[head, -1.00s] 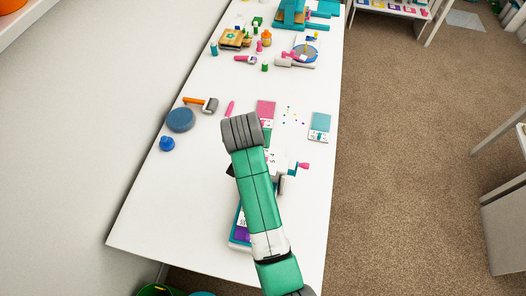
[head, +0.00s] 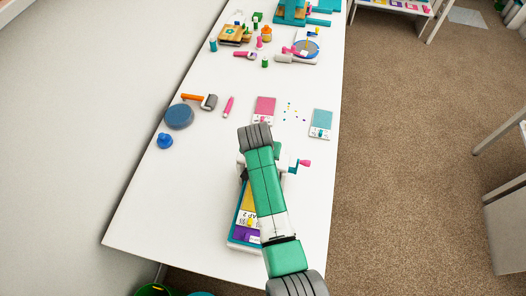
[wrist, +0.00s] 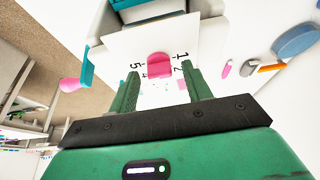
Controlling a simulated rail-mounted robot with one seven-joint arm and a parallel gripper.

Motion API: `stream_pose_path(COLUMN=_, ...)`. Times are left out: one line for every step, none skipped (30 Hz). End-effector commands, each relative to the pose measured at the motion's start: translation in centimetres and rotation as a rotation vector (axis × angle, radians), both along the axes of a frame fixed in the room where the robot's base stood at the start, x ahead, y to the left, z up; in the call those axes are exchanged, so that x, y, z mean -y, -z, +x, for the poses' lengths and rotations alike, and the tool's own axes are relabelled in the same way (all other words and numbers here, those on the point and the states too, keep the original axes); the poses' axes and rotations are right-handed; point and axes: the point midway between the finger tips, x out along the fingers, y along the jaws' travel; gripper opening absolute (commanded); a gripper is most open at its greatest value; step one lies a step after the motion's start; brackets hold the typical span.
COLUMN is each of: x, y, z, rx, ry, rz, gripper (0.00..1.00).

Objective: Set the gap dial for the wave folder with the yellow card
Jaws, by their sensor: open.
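In the wrist view the pink gap dial (wrist: 158,65) sits on a white plate with printed numbers, of which 1, 2, 4 and 5 show. My gripper (wrist: 162,80) is open, with one finger on each side of the dial's near edge; I cannot tell whether they touch it. The wave folder (wrist: 207,45) is a white machine with a crank, whose pink handle (head: 303,163) shows to the right of my arm in the head view. The yellow card (head: 245,217) lies near the table's front, partly hidden by my arm; its print reads partly as "AP 2".
A purple card (head: 243,235) lies by the yellow one. A blue disc (head: 179,117), a blue knob (head: 165,141), a roller (head: 208,102) and a pink stick (head: 228,106) lie to the left. Pink (head: 264,107) and teal (head: 321,120) pads lie beyond the folder. The table's front left is clear.

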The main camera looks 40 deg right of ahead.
Motion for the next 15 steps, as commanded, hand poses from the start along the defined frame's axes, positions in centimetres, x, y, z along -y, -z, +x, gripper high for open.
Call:
stream_pose_path(x=0.00, y=-0.03, z=0.00, rx=0.000, ry=0.000, rz=0.000, gripper=0.49)
stream_pose_path(x=0.00, y=-0.03, z=0.00, rx=0.000, ry=0.000, rz=0.000, gripper=0.49)
stream_pose_path(x=-0.01, y=-0.04, z=0.00, rx=0.000, ry=0.000, rz=0.000, gripper=0.49)
stream_pose_path(x=-0.01, y=-0.04, z=0.00, rx=0.000, ry=0.000, rz=0.000, gripper=0.43)
stream_pose_path(x=-0.01, y=-0.04, z=0.00, rx=0.000, ry=0.000, rz=0.000, gripper=0.37)
stream_pose_path(x=-0.01, y=-0.04, z=0.00, rx=0.000, ry=0.000, rz=0.000, gripper=0.29)
stream_pose_path(x=-0.01, y=-0.04, z=0.00, rx=0.000, ry=0.000, rz=0.000, gripper=0.24)
stream_pose_path(x=-0.01, y=-0.05, z=-0.01, rx=0.000, ry=0.000, rz=0.000, gripper=0.18)
stream_pose_path(x=-0.01, y=-0.05, z=-0.01, rx=0.000, ry=0.000, rz=0.000, gripper=0.10)
stream_pose_path(x=-0.01, y=-0.05, z=-0.01, rx=0.000, ry=0.000, rz=0.000, gripper=0.04)
stream_pose_path(x=-0.01, y=-0.05, z=-0.01, rx=0.000, ry=0.000, rz=0.000, gripper=0.04)
stream_pose_path(x=-0.01, y=-0.06, z=-0.02, rx=0.000, ry=0.000, rz=0.000, gripper=0.04)
stream_pose_path(x=-0.01, y=-0.06, z=-0.02, rx=0.000, ry=-0.001, rz=0.000, gripper=0.04)
stream_pose_path(x=0.00, y=-0.07, z=-0.01, rx=0.000, ry=-0.003, rz=0.000, gripper=0.04)
stream_pose_path(x=0.00, y=-0.09, z=-0.03, rx=0.000, ry=-0.008, rz=0.000, gripper=0.04)
